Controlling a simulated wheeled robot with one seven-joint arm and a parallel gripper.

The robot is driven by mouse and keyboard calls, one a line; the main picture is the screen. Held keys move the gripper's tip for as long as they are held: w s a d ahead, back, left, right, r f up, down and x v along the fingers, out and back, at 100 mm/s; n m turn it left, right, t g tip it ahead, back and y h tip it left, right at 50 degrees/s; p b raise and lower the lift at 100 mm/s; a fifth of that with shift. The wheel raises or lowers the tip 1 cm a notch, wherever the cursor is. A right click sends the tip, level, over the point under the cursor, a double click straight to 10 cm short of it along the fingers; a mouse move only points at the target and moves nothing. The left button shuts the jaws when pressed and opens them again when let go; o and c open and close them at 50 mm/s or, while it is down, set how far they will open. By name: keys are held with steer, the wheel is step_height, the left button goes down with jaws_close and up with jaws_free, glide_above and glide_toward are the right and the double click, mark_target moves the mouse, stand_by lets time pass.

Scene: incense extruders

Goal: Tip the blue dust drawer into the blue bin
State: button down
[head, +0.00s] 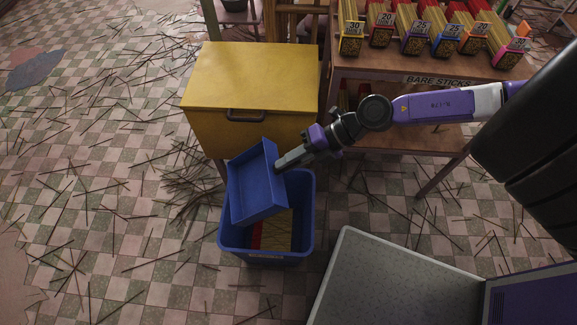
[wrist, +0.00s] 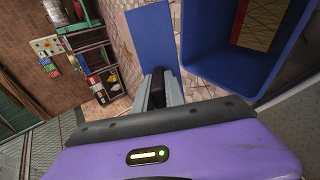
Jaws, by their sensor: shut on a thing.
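The blue dust drawer (head: 258,183) is held above the blue bin (head: 266,252), tilted, with its open inside facing the head camera. Its inside looks empty. My gripper (head: 280,164) is shut on the drawer at its right side. In the wrist view the fingers (wrist: 160,92) close on a dark handle, with a blue drawer panel (wrist: 152,38) just beyond. The bin stands on the floor below, and its wall also shows in the wrist view (wrist: 225,68). Red and tan material lies in the bin. The drawer hides the bin's back left part.
A yellow cabinet (head: 250,75) with a dark handle stands behind the bin. A brown table (head: 370,64) with boxes of bare sticks is at the back right. A grey-topped surface (head: 395,285) is at the front right. Loose sticks litter the checkered floor (head: 110,200).

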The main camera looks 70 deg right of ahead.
steer(key=shift+r+t+y+b, duration=0.15)
steer(key=shift+t+y+b, duration=0.6)
steer(key=shift+b, duration=2.2)
steer(key=shift+t+b, duration=0.45)
steer(key=shift+b, duration=0.3)
steer(key=shift+r+t+y+b, duration=0.25)
steer(key=shift+t+y+b, duration=0.25)
steer(key=shift+b, duration=0.65)
steer(key=r+t+y+b, duration=0.1)
steer(key=t+b, duration=0.1)
steer(key=b, duration=0.2)
steer(key=shift+y, duration=0.25)
steer(key=shift+r+t+b, duration=0.4)
steer(key=shift+b, duration=0.1)
